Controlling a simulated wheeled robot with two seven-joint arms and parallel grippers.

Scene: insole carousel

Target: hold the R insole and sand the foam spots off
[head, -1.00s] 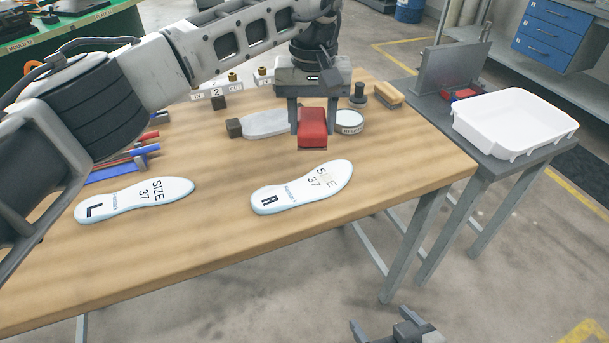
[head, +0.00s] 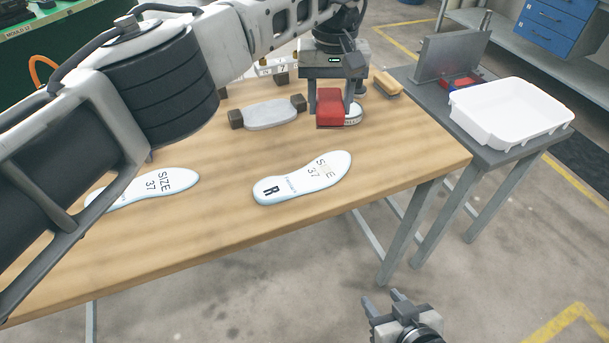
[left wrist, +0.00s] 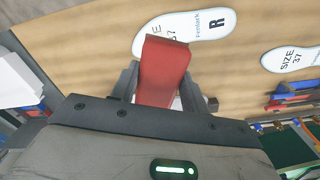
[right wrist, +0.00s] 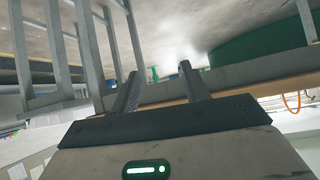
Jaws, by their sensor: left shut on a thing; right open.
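The R insole (head: 303,178) lies flat on the wooden table, marked R and SIZE 37, with beige spots over the SIZE print. It also shows in the left wrist view (left wrist: 188,30). My left gripper (head: 329,112) is shut on a red sanding block (head: 329,104) and holds it behind the R insole, apart from it. The block also shows in the left wrist view (left wrist: 163,70). My right gripper (head: 383,303) is open and empty, low in front of the table. In the right wrist view the fingers (right wrist: 162,92) are spread with nothing between them.
The L insole (head: 160,184) lies at the left, partly hidden by my left arm. A grey-white insole-shaped piece between dark blocks (head: 270,115), a round labelled tin (head: 353,114) and a brush (head: 387,85) stand behind. A white tray (head: 510,110) sits on the side table.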

